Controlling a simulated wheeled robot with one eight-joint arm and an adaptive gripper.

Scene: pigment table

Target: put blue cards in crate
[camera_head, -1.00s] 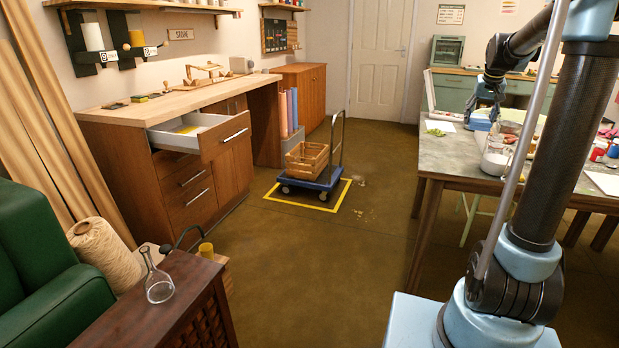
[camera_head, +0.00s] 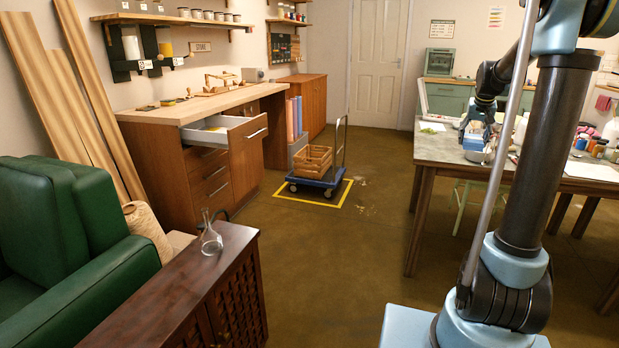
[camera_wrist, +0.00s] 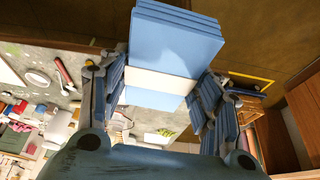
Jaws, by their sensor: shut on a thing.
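My gripper (camera_wrist: 160,95) is shut on a stack of blue cards (camera_wrist: 178,38) with a white band around its middle. In the wrist view the fingers press on the left and right sides of the stack. In the head view my gripper (camera_head: 477,135) is over the work table's left end, and the cards are hard to make out there. A wooden slatted crate (camera_head: 311,159) stands on a blue flatbed trolley (camera_head: 318,182) on the floor, well to the left of my gripper.
The trolley stands in a yellow floor outline (camera_head: 345,192). The cluttered work table (camera_head: 440,150) is at right. An open drawer (camera_head: 232,122) juts from the left counter. A dark cabinet with a glass flask (camera_head: 209,236) is at front left. The middle floor is clear.

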